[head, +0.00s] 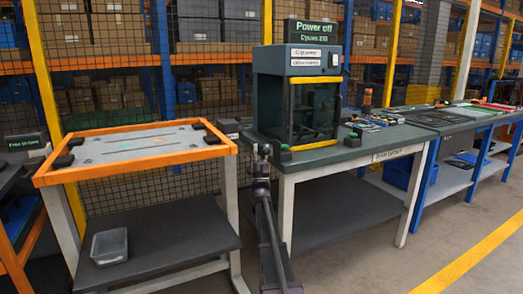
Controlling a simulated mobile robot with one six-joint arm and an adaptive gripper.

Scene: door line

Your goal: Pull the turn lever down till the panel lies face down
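A flat grey panel (150,144) with small coloured marks lies in an orange frame (75,174) on the left stand. Dark blocks sit at the frame's corners. I cannot clearly make out the turn lever; a small dark part (229,127) shows at the frame's back right, and I cannot tell what it is. My gripper (262,152) is at the top of my dark arm, in the gap between the orange frame and the dark cabinet. It appears to hold nothing, but its fingers are too small and dark to tell whether they are open.
Mesh fencing stands behind. The floor at front right is clear.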

